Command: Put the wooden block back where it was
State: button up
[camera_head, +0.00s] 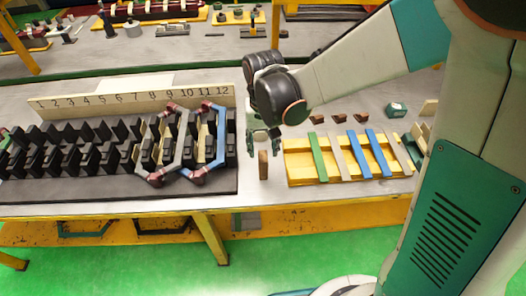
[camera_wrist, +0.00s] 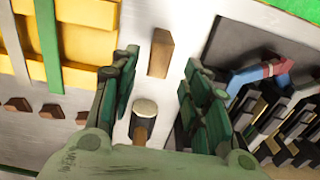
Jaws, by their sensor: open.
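A small brown wooden block (camera_head: 263,165) stands on the grey table, in the gap between the black stator base and the yellow tray. It also shows in the wrist view (camera_wrist: 160,52), at the upper middle. My gripper (camera_head: 263,137) is just above and behind it in the head view. In the wrist view my gripper's green fingers (camera_wrist: 157,75) are spread apart, with nothing held between them. The block appears beyond the fingertips, between their lines, and apart from them.
The black stator base (camera_head: 130,200) with numbered board (camera_head: 140,103) and coloured coils lies left. A yellow tray (camera_head: 335,180) with coloured strips lies right. Several small brown pieces (camera_head: 339,118) lie behind it. A mallet-like tool (camera_wrist: 145,108) lies between my fingers' bases in the wrist view.

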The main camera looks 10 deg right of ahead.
jog(key=shift+r+p, duration=0.5)
jog(key=shift+r, duration=2)
